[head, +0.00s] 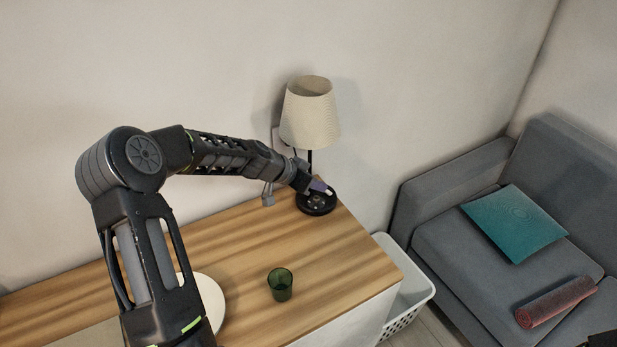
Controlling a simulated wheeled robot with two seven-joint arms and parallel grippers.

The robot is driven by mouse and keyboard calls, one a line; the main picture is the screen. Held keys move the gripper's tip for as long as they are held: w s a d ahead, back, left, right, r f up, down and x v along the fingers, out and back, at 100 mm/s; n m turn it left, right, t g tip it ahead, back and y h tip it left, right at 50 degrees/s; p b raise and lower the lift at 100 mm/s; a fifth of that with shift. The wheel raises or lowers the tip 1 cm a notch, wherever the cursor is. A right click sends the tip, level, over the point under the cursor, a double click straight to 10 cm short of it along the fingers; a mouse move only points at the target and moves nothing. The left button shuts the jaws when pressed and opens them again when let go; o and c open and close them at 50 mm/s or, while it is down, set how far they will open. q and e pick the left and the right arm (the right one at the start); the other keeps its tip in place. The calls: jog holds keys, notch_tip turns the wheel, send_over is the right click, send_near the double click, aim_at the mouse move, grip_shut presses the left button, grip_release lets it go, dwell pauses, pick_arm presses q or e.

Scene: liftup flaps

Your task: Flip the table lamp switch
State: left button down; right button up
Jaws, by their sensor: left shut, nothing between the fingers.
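The table lamp (310,112) stands at the back right of the wooden cabinet top, with a cream shade, a dark pole and a round black base (317,205). My left arm comes in from the left, and my left gripper (326,191) is shut and empty right at the lamp base, over its upper part. I cannot tell whether the fingertips touch the base. The switch itself is too small or hidden behind the gripper to make out.
A green glass (280,284) stands near the front of the cabinet top (340,262). A white plate (212,304) is partly behind my arm. A white basket (408,300) sits right of the cabinet. Further right is a grey sofa (440,235) with a teal cushion (515,222).

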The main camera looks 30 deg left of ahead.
aim_at(328, 192)
pick_arm(q)
jog(key=shift+x, duration=1.45)
